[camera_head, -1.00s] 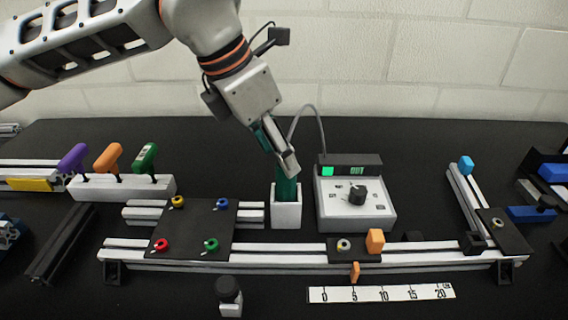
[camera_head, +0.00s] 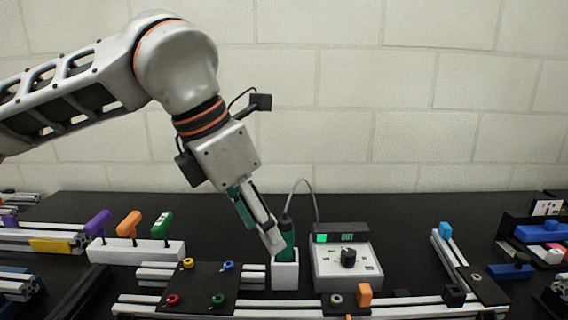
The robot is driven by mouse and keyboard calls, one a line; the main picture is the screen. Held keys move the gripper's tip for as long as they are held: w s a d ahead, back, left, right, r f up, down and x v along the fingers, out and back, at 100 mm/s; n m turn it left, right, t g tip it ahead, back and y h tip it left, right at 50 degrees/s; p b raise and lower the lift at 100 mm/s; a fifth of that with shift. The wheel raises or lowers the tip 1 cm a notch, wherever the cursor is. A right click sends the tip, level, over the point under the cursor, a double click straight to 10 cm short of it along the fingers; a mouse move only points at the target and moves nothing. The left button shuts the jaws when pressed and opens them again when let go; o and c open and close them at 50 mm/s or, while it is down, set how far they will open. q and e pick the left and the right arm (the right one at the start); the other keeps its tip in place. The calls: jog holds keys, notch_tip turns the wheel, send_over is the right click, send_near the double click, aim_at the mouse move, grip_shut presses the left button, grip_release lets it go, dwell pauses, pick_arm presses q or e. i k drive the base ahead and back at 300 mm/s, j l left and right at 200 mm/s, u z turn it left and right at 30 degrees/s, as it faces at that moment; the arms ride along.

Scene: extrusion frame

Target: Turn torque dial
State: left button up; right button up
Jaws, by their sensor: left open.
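The torque dial is a black knob (camera_head: 348,257) on the sloped face of a white control box (camera_head: 328,283) with a lit green display. A cable runs from behind the box to a dark green and black tool (camera_head: 287,236) standing in a white holder (camera_head: 285,276) left of the box. My left gripper (camera_head: 272,240) is open, pointing down beside the tool, left of the dial and apart from it. Whether its fingers touch the tool is unclear. My right gripper is out of view.
A white rack (camera_head: 137,251) holds purple, orange and green handles at left. Extrusion rails and a black plate (camera_head: 200,292) with coloured knobs lie in front. A rail with a blue knob (camera_head: 445,229) stands at right. Black table is clear behind the box.

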aim_at(348, 254)
jog(key=k, duration=1.15)
